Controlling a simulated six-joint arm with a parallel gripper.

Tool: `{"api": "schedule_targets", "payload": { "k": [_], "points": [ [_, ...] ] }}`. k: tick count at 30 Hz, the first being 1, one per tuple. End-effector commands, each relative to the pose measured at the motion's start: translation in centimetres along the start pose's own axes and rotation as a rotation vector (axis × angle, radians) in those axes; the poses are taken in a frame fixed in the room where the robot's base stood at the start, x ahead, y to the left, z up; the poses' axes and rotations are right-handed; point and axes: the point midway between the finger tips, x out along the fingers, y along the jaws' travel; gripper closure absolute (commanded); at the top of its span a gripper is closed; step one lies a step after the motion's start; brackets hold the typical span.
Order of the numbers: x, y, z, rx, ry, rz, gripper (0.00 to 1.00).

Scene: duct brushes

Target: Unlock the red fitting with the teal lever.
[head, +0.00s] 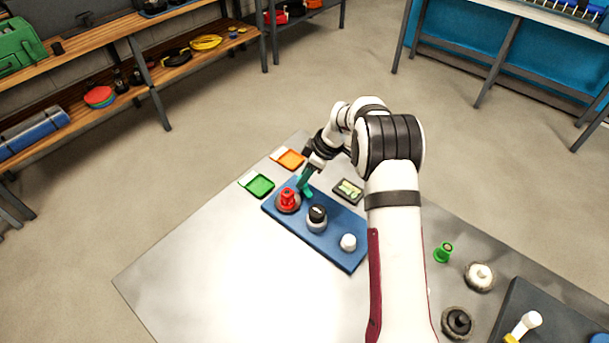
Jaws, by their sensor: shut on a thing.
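The red fitting (287,197) stands upright on a round dark base at the left end of the blue board (333,245). My gripper (309,167) is shut on the teal lever (305,184), just behind and to the right of the red fitting. The lever points down, with its lower end close to the board beside the fitting. I cannot tell whether the lever touches the fitting or the board. My wrist hides part of the lever's upper end.
A black-and-white fitting (317,216) and a white knob (348,242) stand on the board. A green tray (257,186), an orange tray (289,159) and a small dark tray (347,199) lie close by. A green fitting (443,252) stands right of my arm. The table's front left is clear.

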Motion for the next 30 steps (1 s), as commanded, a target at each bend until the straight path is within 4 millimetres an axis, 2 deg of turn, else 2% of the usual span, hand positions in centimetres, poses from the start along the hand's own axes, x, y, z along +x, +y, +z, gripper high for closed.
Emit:
{"api": "schedule_targets", "payload": {
  "k": [15,30],
  "points": [
    [0.08,0.18,0.11,-0.287,-0.003,-0.120,1.00],
    [0.11,0.17,0.14,-0.339,-0.004,-0.142,1.00]
  ]
}}
